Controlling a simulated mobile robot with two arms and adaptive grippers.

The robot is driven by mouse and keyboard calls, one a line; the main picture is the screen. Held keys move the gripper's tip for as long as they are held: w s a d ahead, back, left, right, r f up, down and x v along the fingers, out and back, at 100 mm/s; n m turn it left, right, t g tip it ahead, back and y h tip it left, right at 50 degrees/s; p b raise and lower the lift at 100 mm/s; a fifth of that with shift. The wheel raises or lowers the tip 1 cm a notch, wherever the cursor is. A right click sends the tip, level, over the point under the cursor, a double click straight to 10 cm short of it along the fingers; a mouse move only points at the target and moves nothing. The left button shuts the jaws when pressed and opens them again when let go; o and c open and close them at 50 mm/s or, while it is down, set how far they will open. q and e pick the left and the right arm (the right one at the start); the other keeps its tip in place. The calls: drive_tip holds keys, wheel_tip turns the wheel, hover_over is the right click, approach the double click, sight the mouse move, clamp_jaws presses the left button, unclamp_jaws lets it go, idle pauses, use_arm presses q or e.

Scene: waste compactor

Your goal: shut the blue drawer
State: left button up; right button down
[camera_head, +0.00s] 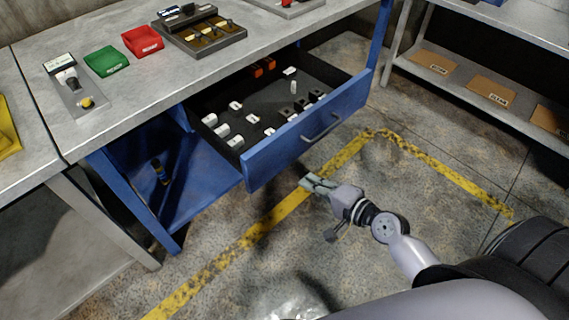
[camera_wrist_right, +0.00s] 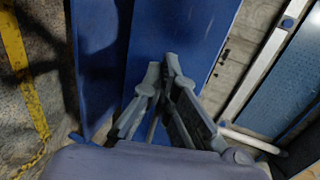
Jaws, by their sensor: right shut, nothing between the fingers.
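The blue drawer (camera_head: 272,163) is pulled well out from under the grey workbench, with its inside in view. Its grey bar handle (camera_head: 322,130) is on the front panel. My right gripper (camera_head: 308,182) is shut and empty, low in front of the drawer front and below the handle. A small gap seems to lie between the fingertips and the panel, but contact is hard to judge. In the right wrist view the shut fingers (camera_wrist_right: 170,66) point towards a blue surface (camera_wrist_right: 205,35), which looks like the drawer front. My left gripper is not in view.
Small white and dark parts lie inside the drawer. A blue lower shelf (camera_head: 190,178) is under the bench. The bench top holds a green bin (camera_head: 106,61), a red bin (camera_head: 142,41) and a dark tray (camera_head: 203,36). A shelf rack (camera_head: 470,85) stands right; floor between is clear.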

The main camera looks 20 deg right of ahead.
sight(275, 161)
drive_tip(key=x, duration=0.6)
drive_tip(key=r+p+x, duration=0.1)
drive_tip(key=x, duration=0.2)
drive_tip(key=shift+w+a+f, duration=0.1)
drive_tip(key=shift+w+a, duration=0.1)
drive_tip(key=shift+w, duration=0.1)
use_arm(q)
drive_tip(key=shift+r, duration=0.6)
use_arm(e)
drive_tip(key=shift+w+a+f, duration=0.1)
drive_tip(key=shift+w+a, duration=0.05)
drive_tip(key=shift+w, duration=0.2)
drive_tip(key=shift+w, duration=0.1)
